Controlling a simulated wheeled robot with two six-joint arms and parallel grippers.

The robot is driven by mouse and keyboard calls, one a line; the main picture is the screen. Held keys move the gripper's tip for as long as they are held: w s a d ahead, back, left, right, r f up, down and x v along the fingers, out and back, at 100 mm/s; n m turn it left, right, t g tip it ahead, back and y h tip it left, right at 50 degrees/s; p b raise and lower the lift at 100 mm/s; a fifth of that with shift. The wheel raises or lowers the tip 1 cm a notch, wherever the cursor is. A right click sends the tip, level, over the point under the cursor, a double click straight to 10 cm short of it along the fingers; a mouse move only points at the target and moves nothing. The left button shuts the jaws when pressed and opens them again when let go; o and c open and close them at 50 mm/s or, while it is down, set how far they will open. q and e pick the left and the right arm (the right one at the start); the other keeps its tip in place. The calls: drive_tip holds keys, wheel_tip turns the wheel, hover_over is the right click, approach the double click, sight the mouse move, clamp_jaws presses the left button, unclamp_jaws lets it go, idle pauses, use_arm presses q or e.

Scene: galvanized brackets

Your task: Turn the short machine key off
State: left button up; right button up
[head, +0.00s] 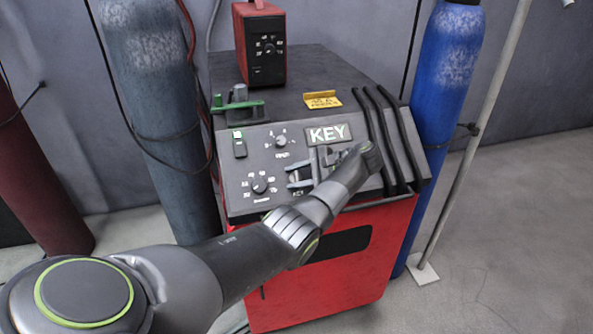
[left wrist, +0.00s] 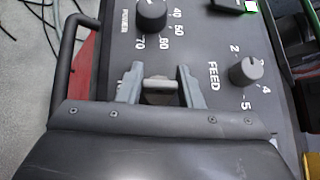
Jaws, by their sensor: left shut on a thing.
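The machine (head: 345,250) is a red cabinet with a dark sloped control panel and a white "KEY" label (head: 328,134). My left gripper (head: 304,176) is at the panel just below that label, and my arm hides part of this area. In the left wrist view, the two grey fingers (left wrist: 160,88) stand on either side of a small light metal piece, the short key (left wrist: 160,84). The gripper is shut on it. The key's turn position is hard to read, as the fingers and wrist cover its surroundings. My right gripper is not in view.
The panel has a power dial (left wrist: 151,12) and a feed dial (left wrist: 245,71) close to the fingers. Black bar handles (head: 378,140) run along the panel's right side. A red box (head: 262,48) stands on top. Gas cylinders (head: 447,75) flank the machine.

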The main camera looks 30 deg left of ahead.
sight(299, 175)
use_arm(q)
drive_tip(key=shift+w+a+r+n+h+p, duration=0.1)
drive_tip(key=shift+r+n+h+p, duration=0.2)
drive_tip(key=shift+r+p, duration=0.05)
drive_tip(key=shift+f+n, duration=0.1)
drive_tip(key=shift+n, duration=0.2)
drive_tip(key=o, duration=0.9)
drive_tip(key=shift+o, duration=0.4)
drive_tip(key=shift+f, duration=0.2)
drive_tip(key=v, duration=0.6)
drive_tip(key=shift+b+v, duration=0.35)
drive_tip(key=shift+v, duration=0.45)
